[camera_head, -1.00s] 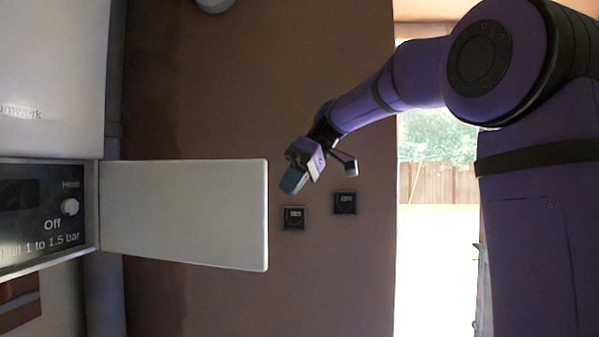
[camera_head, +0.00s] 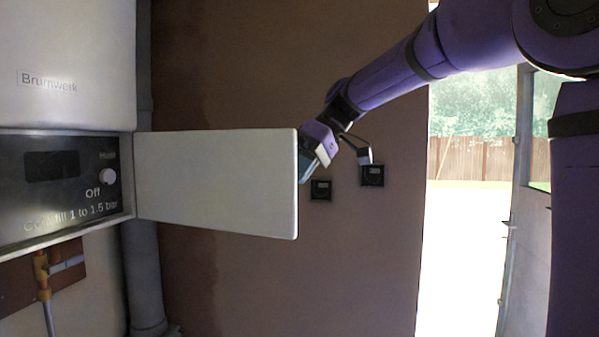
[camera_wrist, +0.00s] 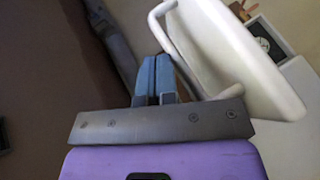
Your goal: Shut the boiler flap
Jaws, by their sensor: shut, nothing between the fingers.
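The boiler flap (camera_head: 215,182) is a white rectangular panel. It stands open, sticking out to the right from the right end of the dark control panel (camera_head: 65,185). My gripper (camera_head: 304,168) is at the flap's free right edge, its fingertips partly hidden behind it. In the wrist view the shut, empty blue fingers (camera_wrist: 155,66) point up beside a white bar handle (camera_wrist: 178,58) on the flap (camera_wrist: 232,45). I cannot tell whether they touch it.
The white boiler casing (camera_head: 70,65) is above the control panel, with a grey pipe (camera_head: 143,270) beside it. Two dark wall plates (camera_head: 321,190) (camera_head: 372,175) are on the brown wall. A bright doorway with an open door (camera_head: 527,200) is at the right.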

